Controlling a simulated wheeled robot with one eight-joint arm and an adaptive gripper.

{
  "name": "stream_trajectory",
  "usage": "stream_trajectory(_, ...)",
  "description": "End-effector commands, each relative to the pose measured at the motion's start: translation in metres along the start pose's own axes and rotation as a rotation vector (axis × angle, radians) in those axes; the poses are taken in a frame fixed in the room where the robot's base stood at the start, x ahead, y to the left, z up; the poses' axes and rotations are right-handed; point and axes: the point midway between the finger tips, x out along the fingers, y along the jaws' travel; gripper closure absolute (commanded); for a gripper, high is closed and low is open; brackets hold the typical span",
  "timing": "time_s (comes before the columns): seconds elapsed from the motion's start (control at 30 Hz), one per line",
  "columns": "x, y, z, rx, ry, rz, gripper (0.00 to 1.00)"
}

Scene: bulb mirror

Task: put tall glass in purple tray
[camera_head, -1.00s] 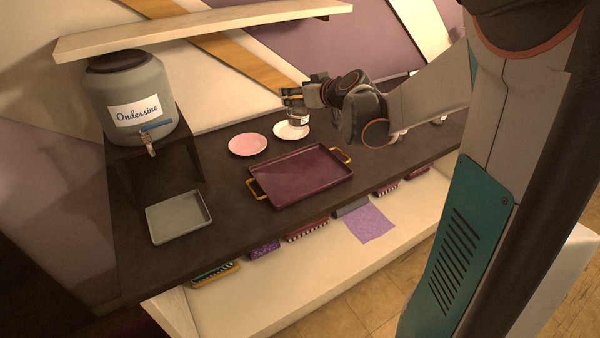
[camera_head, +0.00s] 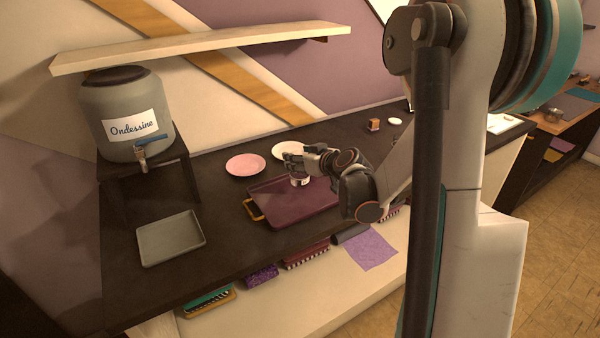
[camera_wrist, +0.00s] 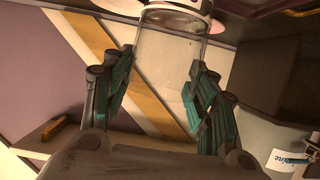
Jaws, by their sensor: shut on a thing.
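The purple tray (camera_head: 268,196) with gold handles lies on the dark counter, its right part hidden behind my arm. My gripper (camera_head: 294,162) is over the back middle of the tray, shut on the tall glass (camera_head: 299,181). In the wrist view the clear glass (camera_wrist: 165,58) sits between both teal fingers of my gripper (camera_wrist: 162,82), with a pale label and dark band at its end by the top edge. I cannot tell whether the glass touches the tray.
A pink plate (camera_head: 245,164) and a white plate (camera_head: 291,147) lie behind the tray. A grey tray (camera_head: 171,238) is at the front left. The labelled dispenser (camera_head: 128,115) stands on a dark stand at the left. A pale shelf (camera_head: 200,47) hangs above. Counter between the trays is clear.

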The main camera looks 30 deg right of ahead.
Motion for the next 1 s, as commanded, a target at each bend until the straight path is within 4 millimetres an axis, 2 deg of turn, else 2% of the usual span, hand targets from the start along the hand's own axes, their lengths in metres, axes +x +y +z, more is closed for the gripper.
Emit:
stream_trajectory(0.33,0.016,0.0,0.038,0.0,0.0,0.0,0.94)
stream_trajectory(0.67,0.016,0.0,0.04,0.0,0.0,0.0,0.94)
stream_trajectory(0.7,0.017,0.0,0.04,0.0,0.0,0.0,0.45)
stream_trajectory(0.8,0.016,0.0,0.04,0.0,0.0,0.0,0.26)
stream_trajectory(1.0,0.016,0.0,0.04,0.0,0.0,0.0,0.26)
